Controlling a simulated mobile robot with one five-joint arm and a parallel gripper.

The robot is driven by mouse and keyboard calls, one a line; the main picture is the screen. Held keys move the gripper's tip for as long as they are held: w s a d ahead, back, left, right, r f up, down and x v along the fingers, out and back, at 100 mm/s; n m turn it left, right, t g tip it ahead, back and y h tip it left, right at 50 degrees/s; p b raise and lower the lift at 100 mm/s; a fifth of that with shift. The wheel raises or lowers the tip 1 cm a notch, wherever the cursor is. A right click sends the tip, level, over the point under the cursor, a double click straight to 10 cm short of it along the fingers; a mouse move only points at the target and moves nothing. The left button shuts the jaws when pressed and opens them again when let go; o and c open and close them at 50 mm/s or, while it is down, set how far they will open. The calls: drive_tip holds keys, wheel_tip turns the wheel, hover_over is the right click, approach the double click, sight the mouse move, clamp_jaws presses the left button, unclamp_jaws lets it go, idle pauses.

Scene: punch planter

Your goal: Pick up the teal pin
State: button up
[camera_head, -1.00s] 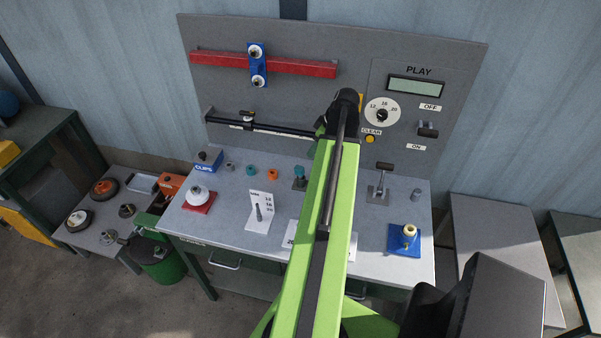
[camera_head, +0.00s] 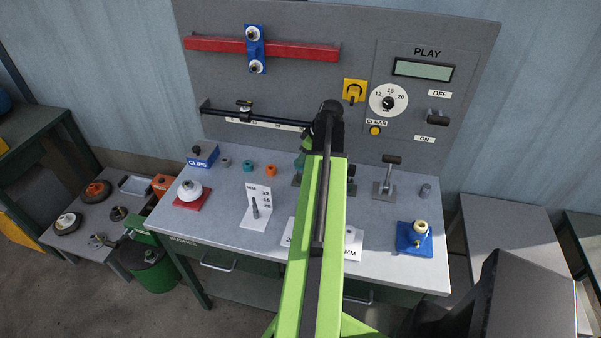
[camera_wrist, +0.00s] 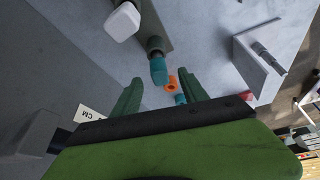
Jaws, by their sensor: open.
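The teal pin (camera_wrist: 158,68) shows in the wrist view, its teal end pointing toward my gripper and its other end dark, at a grey plate. In the head view my arm hides most or all of it. My gripper (camera_wrist: 160,90) is open, its two green fingers spread to either side below the pin in the picture. Nothing is held between them. The pin's teal end lies near the line between the fingertips, and I cannot tell how far beyond them it is.
An orange ring (camera_head: 270,170) and a teal ring (camera_head: 247,166) stand on the grey bench (camera_head: 215,228), left of my arm. A white size card (camera_head: 258,205) stands in front. A lever (camera_head: 385,177) and blue block (camera_head: 414,238) are to the right. The panel (camera_head: 365,130) rises behind.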

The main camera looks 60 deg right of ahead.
sight(301, 171)
drive_tip(key=b+x, duration=0.4)
drive_tip(key=x, duration=0.1)
drive_tip(key=shift+r, duration=0.15)
clamp_jaws()
